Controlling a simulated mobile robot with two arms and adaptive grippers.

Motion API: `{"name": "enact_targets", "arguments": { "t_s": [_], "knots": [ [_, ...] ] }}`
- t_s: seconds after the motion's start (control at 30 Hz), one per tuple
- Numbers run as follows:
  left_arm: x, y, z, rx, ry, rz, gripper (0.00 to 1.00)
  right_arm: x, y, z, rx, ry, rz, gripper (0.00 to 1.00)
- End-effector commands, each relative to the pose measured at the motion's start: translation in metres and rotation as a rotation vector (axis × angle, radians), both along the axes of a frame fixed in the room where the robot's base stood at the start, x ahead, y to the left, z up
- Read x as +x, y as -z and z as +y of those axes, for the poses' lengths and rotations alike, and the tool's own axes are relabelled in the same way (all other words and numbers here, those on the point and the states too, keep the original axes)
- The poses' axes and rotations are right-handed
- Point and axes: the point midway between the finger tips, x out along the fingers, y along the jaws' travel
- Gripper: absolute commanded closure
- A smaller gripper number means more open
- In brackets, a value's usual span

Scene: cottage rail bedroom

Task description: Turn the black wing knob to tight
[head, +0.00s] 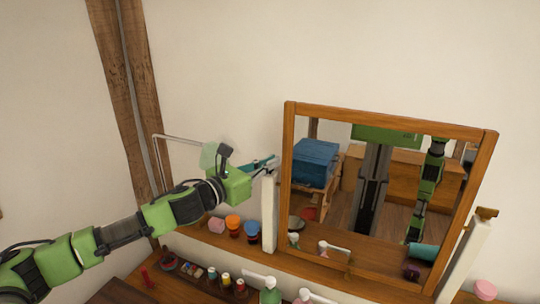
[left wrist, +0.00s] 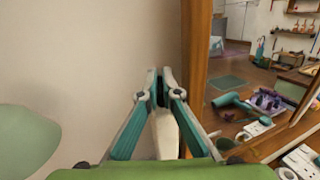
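The black wing knob (left wrist: 160,92) shows in the left wrist view as a small dark piece at the top of the white post (left wrist: 166,135), beside the mirror's wooden frame. My left gripper (left wrist: 160,80) has its fingertips drawn together on either side of it, and they seem to touch it. In the head view my left gripper (head: 272,161) reaches from the left to the top of the left white post (head: 268,215); the knob is hidden there. My right gripper is not directly in view.
The framed mirror (head: 289,150) stands on the wooden dresser (head: 225,242), close right of my left gripper. A grey lamp arm (head: 180,139) is behind my arm. Orange and blue cups (head: 233,222), a pink block (head: 216,225) and bottles (head: 270,291) stand below. The right post (head: 463,255) carries a brass-coloured piece (head: 487,213).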

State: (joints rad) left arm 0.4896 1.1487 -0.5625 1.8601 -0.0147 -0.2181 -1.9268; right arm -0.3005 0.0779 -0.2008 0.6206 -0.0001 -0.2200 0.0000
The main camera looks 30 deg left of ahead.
Motion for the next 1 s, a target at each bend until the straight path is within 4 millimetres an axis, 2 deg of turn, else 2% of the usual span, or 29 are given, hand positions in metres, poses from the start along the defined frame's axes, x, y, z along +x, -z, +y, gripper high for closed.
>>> {"name": "enact_targets", "arguments": {
  "t_s": [0.1,0.27,0.6,1.0],
  "knots": [
    [0.001,-0.003,0.004,0.004,0.096,0.001,1.0,0.0,-0.011,0.0,0.0,0.0,0.0,0.6],
    [0.002,-0.001,0.003,0.002,0.236,-0.001,1.0,0.0,-0.013,-0.001,-0.001,0.001,0.001,0.6],
    [0.002,0.004,0.002,-0.002,0.502,-0.004,1.0,0.0,0.016,-0.002,-0.003,0.001,0.0,0.6],
    [0.001,0.002,0.0,-0.003,0.677,-0.004,1.0,0.0,0.045,-0.003,-0.003,0.0,0.0,0.6]
  ]
}}
